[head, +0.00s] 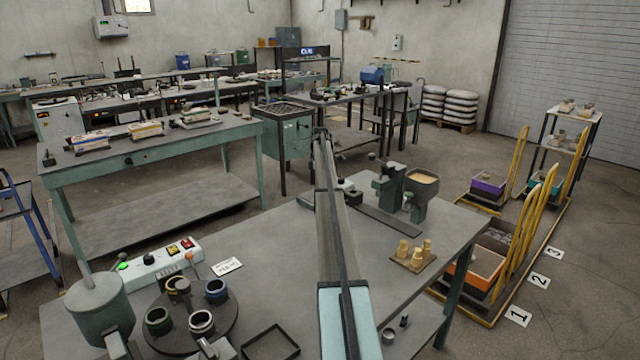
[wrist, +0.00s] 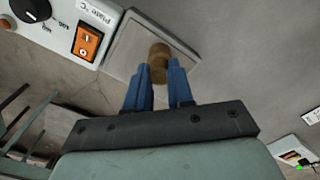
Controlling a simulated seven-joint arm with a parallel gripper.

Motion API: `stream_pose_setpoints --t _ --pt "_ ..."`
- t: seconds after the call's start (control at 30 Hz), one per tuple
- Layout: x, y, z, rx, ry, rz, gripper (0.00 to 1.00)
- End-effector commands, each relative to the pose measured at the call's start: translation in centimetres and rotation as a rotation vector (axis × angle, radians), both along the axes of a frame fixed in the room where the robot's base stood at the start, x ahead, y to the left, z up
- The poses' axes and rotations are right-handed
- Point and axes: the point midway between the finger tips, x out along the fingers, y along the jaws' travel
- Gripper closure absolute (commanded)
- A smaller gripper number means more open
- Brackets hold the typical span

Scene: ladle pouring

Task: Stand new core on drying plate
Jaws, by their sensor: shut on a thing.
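In the wrist view, my gripper (wrist: 161,70) has its blue fingers closed on a small brown, sandy core (wrist: 159,51). The core sticks out beyond the fingertips. Behind it is a flat grey square plate (wrist: 133,40), beside a white control box (wrist: 85,28) with a "Plate °C" label. The core overlaps the plate in this view; I cannot tell whether it touches it. In the head view, my arm hides the gripper and the held core.
Several tan cores (head: 415,250) stand on a small wooden board (head: 427,266) at the table's right. A round dark turntable with cups (head: 183,325) and a black square tray (head: 270,343) lie at lower left.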

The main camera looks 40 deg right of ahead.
Motion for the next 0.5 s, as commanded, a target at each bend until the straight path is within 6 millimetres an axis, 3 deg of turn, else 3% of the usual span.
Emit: stream_pose_setpoints --t 0.37,0.4,0.5 --pt "0.01 -0.01 -0.33 0.0 0.0 0.0 1.0" --pt "0.01 -0.01 -0.32 0.0 0.0 0.0 0.75" --pt "0.01 -0.01 -0.3 0.0 0.0 0.0 0.66"
